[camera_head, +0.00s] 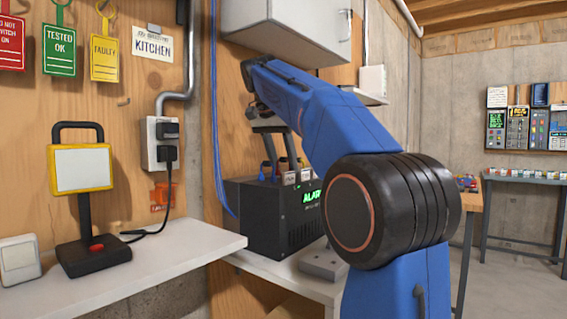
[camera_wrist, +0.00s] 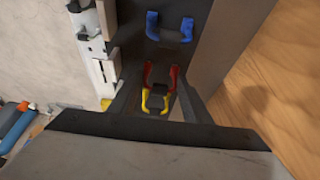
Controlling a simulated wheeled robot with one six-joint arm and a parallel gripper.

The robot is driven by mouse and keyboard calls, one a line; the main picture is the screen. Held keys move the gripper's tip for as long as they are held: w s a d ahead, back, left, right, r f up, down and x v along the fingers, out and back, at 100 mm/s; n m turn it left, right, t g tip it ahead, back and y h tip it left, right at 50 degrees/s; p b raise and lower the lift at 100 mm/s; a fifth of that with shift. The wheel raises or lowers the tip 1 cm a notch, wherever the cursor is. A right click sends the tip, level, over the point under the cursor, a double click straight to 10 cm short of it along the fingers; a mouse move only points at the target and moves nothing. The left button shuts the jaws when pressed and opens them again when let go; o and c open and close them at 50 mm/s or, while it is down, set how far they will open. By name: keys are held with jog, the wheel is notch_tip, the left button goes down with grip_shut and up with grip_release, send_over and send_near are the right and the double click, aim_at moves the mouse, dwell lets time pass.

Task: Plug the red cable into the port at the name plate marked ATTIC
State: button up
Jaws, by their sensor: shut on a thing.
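A black box (camera_head: 262,222) with a green lit display stands on the white shelf. Small coloured loops sit at its top: blue, red and yellow in the wrist view. My gripper (camera_head: 282,158) reaches down to the box top from above. In the wrist view its two dark fingers (camera_wrist: 159,80) close in on the red cable end (camera_wrist: 149,75), a red U-shaped piece. The yellow loop (camera_wrist: 156,103) lies just nearer and the blue loop (camera_wrist: 169,27) farther off. Small white name plates (camera_head: 289,178) are on the box; their words are too small to read. The ATTIC plate cannot be made out.
A lamp-like device (camera_head: 85,190) with a white panel stands on the left shelf, wired to a wall socket (camera_head: 160,145). A grey cabinet (camera_head: 285,30) hangs above my arm. A small grey block (camera_head: 324,265) lies right of the box. A blue cable (camera_head: 214,130) runs down the wall.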

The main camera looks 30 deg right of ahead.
jog(key=shift+f, duration=0.2)
dwell(0.5)
jog(key=o, duration=1.5)
jog(key=shift+r, duration=3.8)
jog(key=shift+s, duration=0.2)
